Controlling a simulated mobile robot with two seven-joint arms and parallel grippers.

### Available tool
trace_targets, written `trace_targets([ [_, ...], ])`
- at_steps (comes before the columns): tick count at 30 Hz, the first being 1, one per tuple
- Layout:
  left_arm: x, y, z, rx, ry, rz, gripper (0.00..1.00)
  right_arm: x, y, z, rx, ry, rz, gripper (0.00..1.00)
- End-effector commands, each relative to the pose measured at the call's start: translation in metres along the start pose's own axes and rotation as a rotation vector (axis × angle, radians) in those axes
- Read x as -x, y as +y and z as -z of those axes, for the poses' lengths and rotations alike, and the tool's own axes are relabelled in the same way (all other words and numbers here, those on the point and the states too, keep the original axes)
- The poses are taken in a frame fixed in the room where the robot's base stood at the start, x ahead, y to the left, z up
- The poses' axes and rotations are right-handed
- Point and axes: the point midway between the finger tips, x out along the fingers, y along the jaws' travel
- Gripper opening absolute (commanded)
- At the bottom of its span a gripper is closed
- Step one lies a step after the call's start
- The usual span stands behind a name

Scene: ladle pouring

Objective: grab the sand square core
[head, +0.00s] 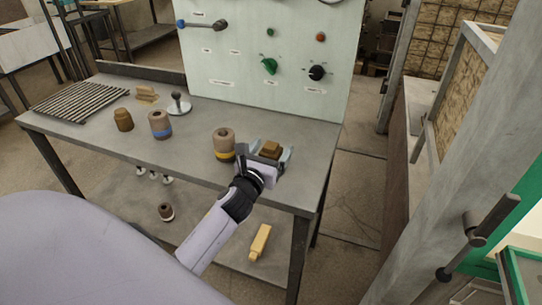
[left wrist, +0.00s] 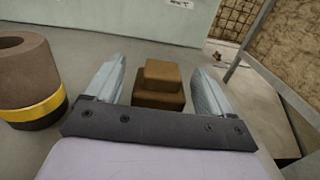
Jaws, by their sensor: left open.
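The sand square core (head: 270,149) is a brown stepped block standing near the right end of the grey table. In the left wrist view the core (left wrist: 160,86) stands upright between the two fingers, with a gap on each side. My left gripper (head: 265,157) is open around it. It also shows in the left wrist view (left wrist: 158,88), with its fingers apart on either side of the core. The core's lower near part is hidden by the gripper. My right gripper is not in view.
A brown cylinder with a yellow band (head: 223,145) stands just left of the gripper. A blue-banded cylinder (head: 160,125), a brown round core (head: 123,119) and a metal grate (head: 75,102) are farther left. A control panel (head: 265,50) rises behind.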

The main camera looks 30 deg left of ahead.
Motion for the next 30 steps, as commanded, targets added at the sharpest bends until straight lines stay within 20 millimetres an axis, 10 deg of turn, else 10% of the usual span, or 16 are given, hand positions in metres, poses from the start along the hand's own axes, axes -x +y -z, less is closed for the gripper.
trace_targets([
  [14, -0.020, 0.000, 0.000, 0.001, 0.001, 0.000, 0.83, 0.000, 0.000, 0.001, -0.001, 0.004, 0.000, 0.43],
  [20, -0.020, 0.000, 0.000, 0.001, 0.001, 0.000, 0.21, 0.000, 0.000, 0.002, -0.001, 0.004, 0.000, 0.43],
  [30, -0.020, 0.000, -0.004, 0.000, -0.002, 0.000, 0.20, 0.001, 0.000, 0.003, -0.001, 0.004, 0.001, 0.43],
])
